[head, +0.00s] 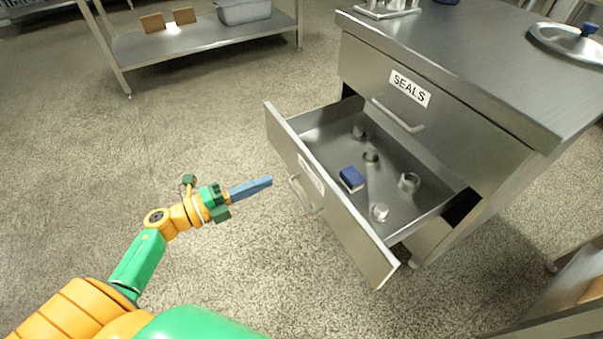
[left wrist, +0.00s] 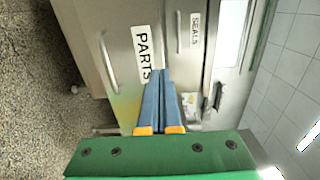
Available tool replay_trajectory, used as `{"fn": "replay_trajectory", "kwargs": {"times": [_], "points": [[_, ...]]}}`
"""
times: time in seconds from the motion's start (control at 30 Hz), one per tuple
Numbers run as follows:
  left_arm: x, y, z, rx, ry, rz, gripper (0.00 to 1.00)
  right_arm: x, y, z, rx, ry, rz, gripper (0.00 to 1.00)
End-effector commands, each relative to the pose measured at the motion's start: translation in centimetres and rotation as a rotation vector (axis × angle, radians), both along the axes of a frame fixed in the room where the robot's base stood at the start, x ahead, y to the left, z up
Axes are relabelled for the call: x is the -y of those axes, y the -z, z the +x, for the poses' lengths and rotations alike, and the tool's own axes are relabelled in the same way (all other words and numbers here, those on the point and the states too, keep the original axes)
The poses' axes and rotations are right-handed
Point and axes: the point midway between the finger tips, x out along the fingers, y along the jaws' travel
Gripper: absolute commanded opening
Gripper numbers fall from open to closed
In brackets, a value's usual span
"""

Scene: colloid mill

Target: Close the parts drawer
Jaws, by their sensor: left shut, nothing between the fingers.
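The parts drawer (head: 345,226) is the lower drawer of a steel cabinet, and it stands pulled out in the head view. Inside it lie a blue block (head: 351,178) and several small metal rings and fittings. Its front has a bar handle (head: 304,196) and a label; the label reads PARTS in the left wrist view (left wrist: 142,54). My left gripper (head: 270,181), with blue fingers, is shut and empty. In the head view it is just left of the drawer front, pointing toward the handle; I cannot tell whether it touches. My right gripper is not in view.
The upper drawer (head: 440,128), labelled SEALS, is shut. A round lid (head: 570,42) lies on the cabinet top. A steel shelf table (head: 200,42) with a grey tub (head: 243,11) stands at the back left. The floor left of the drawer is clear.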

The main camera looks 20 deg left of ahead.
Motion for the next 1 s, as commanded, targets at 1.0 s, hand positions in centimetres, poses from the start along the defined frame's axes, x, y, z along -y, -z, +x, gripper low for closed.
{"fn": "replay_trajectory", "kwargs": {"times": [1.0], "points": [[5.9,0.1,7.6,-0.002,-0.003,-0.004,0.00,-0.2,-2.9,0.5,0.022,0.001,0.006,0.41]]}}
